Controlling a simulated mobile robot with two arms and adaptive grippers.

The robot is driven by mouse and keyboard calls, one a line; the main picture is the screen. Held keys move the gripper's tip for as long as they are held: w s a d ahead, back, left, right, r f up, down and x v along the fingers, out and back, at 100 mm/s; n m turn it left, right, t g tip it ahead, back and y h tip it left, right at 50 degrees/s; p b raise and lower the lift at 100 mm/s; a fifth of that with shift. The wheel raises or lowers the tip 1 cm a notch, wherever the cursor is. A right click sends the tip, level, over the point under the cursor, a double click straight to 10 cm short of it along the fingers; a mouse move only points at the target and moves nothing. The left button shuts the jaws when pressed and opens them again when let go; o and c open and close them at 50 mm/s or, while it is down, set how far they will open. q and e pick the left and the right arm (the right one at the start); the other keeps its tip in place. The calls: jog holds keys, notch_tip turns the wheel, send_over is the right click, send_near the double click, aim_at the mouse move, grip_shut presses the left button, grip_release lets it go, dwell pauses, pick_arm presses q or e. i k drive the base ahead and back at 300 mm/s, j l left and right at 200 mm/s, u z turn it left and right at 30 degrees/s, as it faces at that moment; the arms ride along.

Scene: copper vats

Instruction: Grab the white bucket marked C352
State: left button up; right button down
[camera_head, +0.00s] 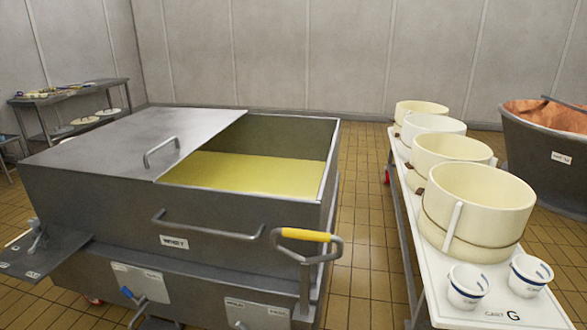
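Two small white buckets with blue markings stand side by side at the near end of a white-topped cart (478,315) at the lower right. The left small bucket (467,290) and the right small bucket (528,279) are apart from each other. Their printed marks are too small to read, so I cannot tell which is C352. Neither of my grippers is in view.
Several large cream tubs, the nearest (482,205), stand in a row on the cart. A steel vat (215,215) with yellow liquid fills the left and middle. A copper vat (548,150) stands at right. A tiled aisle (362,235) separates steel vat and cart.

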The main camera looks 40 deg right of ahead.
aim_at(530, 274)
jog(key=z, duration=2.7)
jog(key=i+l+u, duration=0.15)
jog(key=i, duration=0.35)
jog(key=i+l+u, duration=0.1)
jog(key=i, duration=0.35)
jog(key=i+l+u, duration=0.15)
jog(key=i, duration=0.3)
